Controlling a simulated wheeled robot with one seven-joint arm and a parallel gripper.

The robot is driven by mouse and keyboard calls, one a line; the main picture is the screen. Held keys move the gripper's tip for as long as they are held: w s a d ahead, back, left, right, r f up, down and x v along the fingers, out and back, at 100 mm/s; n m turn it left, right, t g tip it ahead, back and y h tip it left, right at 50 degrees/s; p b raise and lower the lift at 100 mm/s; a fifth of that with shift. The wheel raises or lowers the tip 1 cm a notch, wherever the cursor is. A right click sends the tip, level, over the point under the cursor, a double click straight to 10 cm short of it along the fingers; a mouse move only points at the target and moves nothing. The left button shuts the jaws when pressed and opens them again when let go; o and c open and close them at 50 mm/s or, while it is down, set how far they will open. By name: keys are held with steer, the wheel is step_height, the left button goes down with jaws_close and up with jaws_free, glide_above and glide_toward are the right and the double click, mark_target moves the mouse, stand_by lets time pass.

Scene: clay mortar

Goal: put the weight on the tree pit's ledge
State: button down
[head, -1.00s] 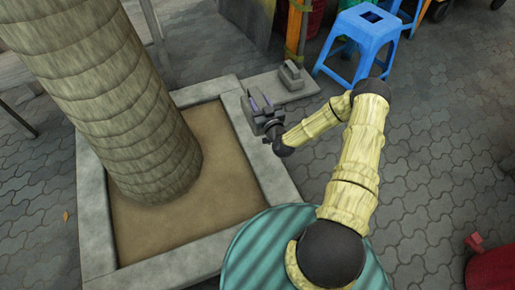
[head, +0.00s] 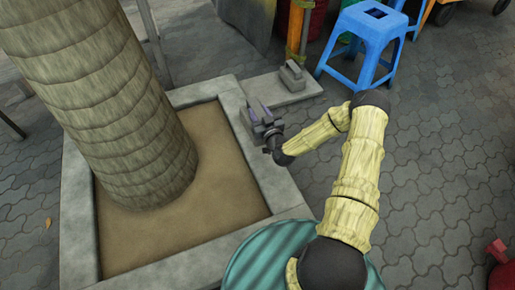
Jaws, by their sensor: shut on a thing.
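The tree pit is a square pale stone frame around brown soil, and its right ledge (head: 272,178) runs below my arm. My gripper (head: 254,111) is over the far part of this ledge, near its back right corner. It is shut on a small grey thing, seemingly the weight (head: 246,117), which shows only partly beside the fingers. I cannot tell whether the weight touches the ledge.
A thick tree trunk (head: 105,100) rises from the soil (head: 205,190) on the left. A grey block (head: 292,74) sits on a low stone slab (head: 283,90) behind my gripper. A blue stool (head: 365,40) stands at the back right.

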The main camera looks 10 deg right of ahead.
steer(key=shift+w+r, duration=0.1)
steer(key=shift+r, duration=0.15)
steer(key=shift+f+b, duration=2)
steer(key=shift+f, duration=1.05)
steer(key=shift+f+b, duration=1.35)
steer(key=shift+f, duration=0.6)
steer(key=c, duration=0.9)
jaws_free()
steer(key=shift+f, duration=0.25)
steer(key=shift+s+r, duration=0.1)
steer(key=shift+s, duration=0.1)
